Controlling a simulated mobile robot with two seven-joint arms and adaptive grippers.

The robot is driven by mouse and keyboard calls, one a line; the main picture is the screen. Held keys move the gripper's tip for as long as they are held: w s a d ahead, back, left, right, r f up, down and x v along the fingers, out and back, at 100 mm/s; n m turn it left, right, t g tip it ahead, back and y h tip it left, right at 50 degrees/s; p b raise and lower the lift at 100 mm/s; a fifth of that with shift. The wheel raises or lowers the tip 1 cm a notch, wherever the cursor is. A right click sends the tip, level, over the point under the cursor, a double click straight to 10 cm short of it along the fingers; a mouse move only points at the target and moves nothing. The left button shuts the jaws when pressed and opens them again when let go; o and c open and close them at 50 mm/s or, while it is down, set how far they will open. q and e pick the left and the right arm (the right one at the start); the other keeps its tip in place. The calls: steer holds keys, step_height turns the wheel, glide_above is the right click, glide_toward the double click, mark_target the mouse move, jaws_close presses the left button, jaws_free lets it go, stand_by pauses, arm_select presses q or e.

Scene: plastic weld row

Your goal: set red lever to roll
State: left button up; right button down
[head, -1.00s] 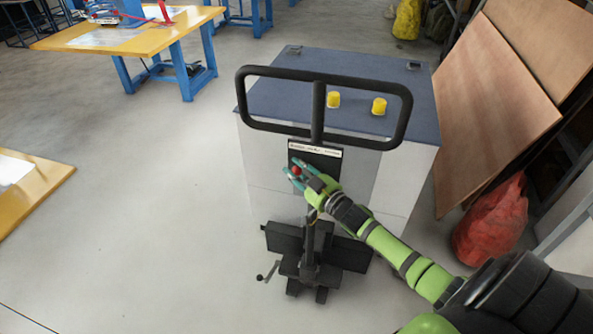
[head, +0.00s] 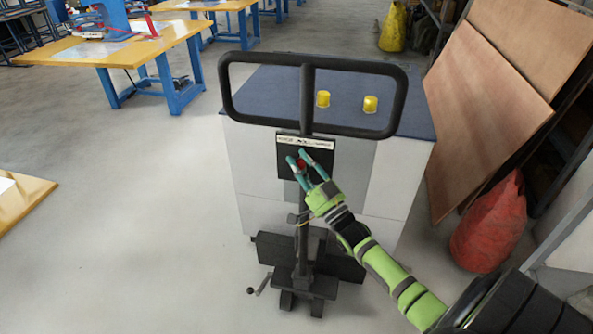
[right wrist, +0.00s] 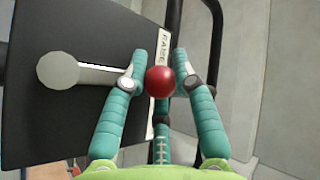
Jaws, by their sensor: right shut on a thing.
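The red lever has a round red knob (head: 301,163) in front of a black panel (head: 322,163) on the upright post of a machine. My right gripper (head: 300,158) is shut on the knob, with a teal finger on either side of it. In the right wrist view the red knob (right wrist: 160,82) sits between the fingertips. A pale lever rod (right wrist: 95,75) runs from a round grey hub (right wrist: 58,70) towards it, partly behind a finger. A white label strip (head: 305,142) tops the panel; "RAISE" is readable in the wrist view, the rest is too small. My left gripper is out of view.
A black loop handle (head: 392,100) rises above the panel. Behind stands a grey cabinet (head: 255,165) with two yellow caps (head: 370,104) on top. A red sack (head: 488,225) and wooden boards (head: 490,110) are at the right.

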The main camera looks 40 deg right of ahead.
stand_by(0.3)
steer(key=c, duration=1)
jaws_free()
steer(key=shift+s, duration=0.1)
steer(key=v, duration=1.2)
steer(key=shift+f, duration=0.15)
